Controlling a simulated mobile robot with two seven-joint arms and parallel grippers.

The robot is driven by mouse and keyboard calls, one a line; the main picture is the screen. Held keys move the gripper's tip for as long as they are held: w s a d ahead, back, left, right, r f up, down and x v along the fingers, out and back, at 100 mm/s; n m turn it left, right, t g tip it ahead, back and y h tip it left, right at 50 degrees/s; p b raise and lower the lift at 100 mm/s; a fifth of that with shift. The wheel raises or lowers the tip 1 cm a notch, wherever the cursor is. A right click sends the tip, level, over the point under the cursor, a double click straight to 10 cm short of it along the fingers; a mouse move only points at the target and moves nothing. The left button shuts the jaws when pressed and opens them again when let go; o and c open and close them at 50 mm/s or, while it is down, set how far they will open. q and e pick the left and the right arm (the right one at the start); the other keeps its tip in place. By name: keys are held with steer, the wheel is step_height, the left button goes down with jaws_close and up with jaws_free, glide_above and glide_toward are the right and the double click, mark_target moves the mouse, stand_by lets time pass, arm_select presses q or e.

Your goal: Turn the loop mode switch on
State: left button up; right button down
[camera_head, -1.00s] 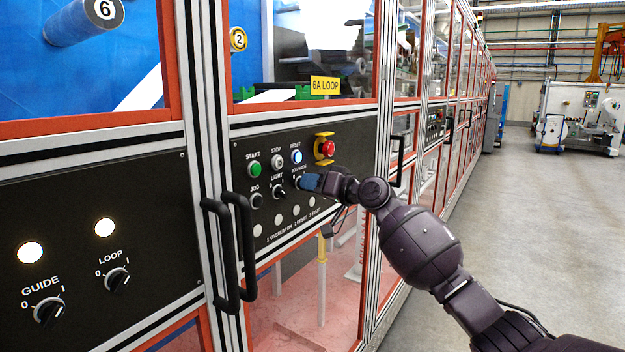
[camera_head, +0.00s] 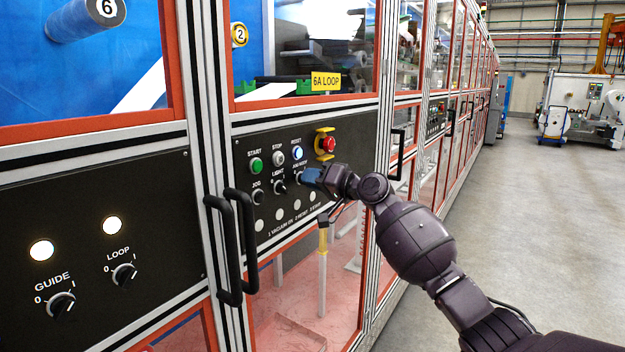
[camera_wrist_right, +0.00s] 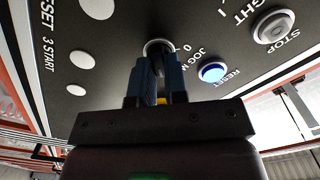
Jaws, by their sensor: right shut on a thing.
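My right gripper (camera_head: 308,177) is at the rotary switch below the blue RESET button on the black 6A LOOP panel (camera_head: 345,160). In the right wrist view its blue fingers (camera_wrist_right: 158,75) are shut on that dark switch knob (camera_wrist_right: 154,50). The label beside the knob starts "JOG M", with a 0 mark near it. The fingers hide much of the knob, so I cannot tell its setting. A separate switch labelled LOOP (camera_head: 124,274) is on the left panel, below a lit white lamp (camera_head: 112,225). My left gripper is not in view.
START (camera_head: 256,165) and STOP (camera_head: 278,159) buttons, a LIGHT switch (camera_head: 279,187) and a red emergency stop (camera_head: 328,145) crowd the gripper. Black door handles (camera_head: 239,245) stick out at left. A GUIDE switch (camera_head: 61,305) is farther left. The floor at right is open.

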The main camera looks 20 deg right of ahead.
steer(key=c, duration=1.1)
jaws_free()
steer(key=shift+c, duration=0.2)
steer(key=v, duration=1)
steer(key=shift+s+d, duration=0.3)
